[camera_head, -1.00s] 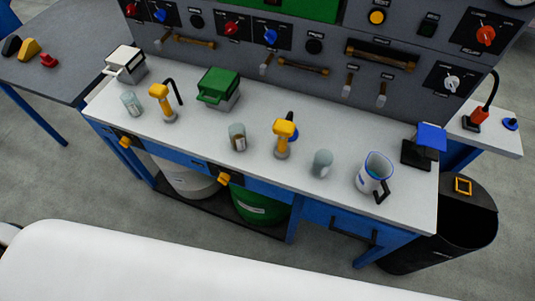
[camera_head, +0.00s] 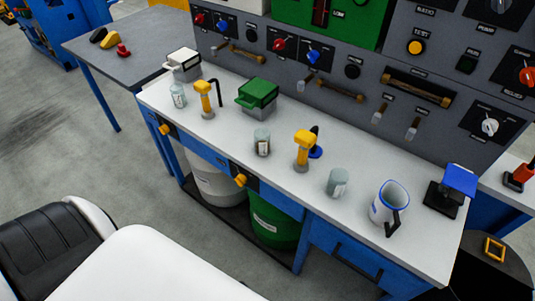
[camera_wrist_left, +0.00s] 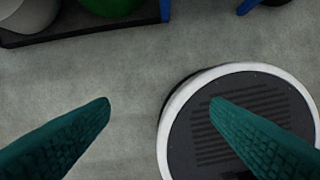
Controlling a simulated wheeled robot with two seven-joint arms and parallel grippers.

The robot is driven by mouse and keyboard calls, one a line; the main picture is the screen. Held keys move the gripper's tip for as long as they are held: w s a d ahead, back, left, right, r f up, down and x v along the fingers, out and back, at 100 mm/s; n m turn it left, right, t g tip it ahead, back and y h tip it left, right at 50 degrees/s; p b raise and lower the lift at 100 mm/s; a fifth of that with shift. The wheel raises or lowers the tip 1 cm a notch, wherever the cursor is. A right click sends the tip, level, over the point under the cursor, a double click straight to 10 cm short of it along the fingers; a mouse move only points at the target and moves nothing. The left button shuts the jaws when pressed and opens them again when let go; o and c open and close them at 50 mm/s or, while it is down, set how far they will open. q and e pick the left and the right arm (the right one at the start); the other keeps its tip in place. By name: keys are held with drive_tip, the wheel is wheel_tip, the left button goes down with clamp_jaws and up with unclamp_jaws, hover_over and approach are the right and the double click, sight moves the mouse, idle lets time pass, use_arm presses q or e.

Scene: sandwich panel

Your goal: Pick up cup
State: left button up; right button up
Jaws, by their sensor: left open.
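Several cup-like vessels stand upright on the white-topped workbench (camera_head: 225,137) in the head view. A clear glass cup (camera_head: 178,94) is at the left end, a second clear cup (camera_head: 262,143) is mid-bench, and a third, frosted cup (camera_head: 337,183) is further right. A white jug-like cup (camera_head: 384,207) with a blue rim and a dark handle stands near the right end. In the left wrist view my left gripper (camera_wrist_left: 160,101) has its two green fingers wide apart with nothing between them, above the grey floor. No gripper shows in the head view.
Yellow-topped dispensers (camera_head: 304,148) stand among the cups. A green-lidded box (camera_head: 258,95), a white-lidded box (camera_head: 184,65) and a blue-topped stand (camera_head: 458,182) share the bench. A panel with knobs and handles rises behind. Bins sit underneath; the front bench strip is mostly clear.

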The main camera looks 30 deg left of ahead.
use_arm(q)
drive_tip(key=w+r+t+b, duration=0.1)
drive_tip(key=w+r+b, duration=0.45)
drive_tip(key=r, duration=0.35)
drive_tip(key=m+t+y+b, duration=0.5)
drive_tip(key=m+t, duration=0.9)
drive_tip(key=m, duration=1.6)
approach(264, 131)
drive_tip(key=shift+y, duration=0.4)
drive_tip(key=p+x, duration=0.1)
drive_tip(key=x, duration=0.3)
drive_tip(key=shift+a+p, duration=0.15)
drive_tip(key=shift+p, duration=0.15)
drive_tip(key=shift+d+x, duration=0.2)
drive_tip(key=shift+x, duration=1.15)
drive_tip(key=shift+d+x, duration=0.15)
drive_tip(key=shift+x, duration=1.25)
drive_tip(key=shift+w, duration=0.1)
drive_tip(key=shift+c, duration=0.5)
drive_tip(key=c, duration=1.3)
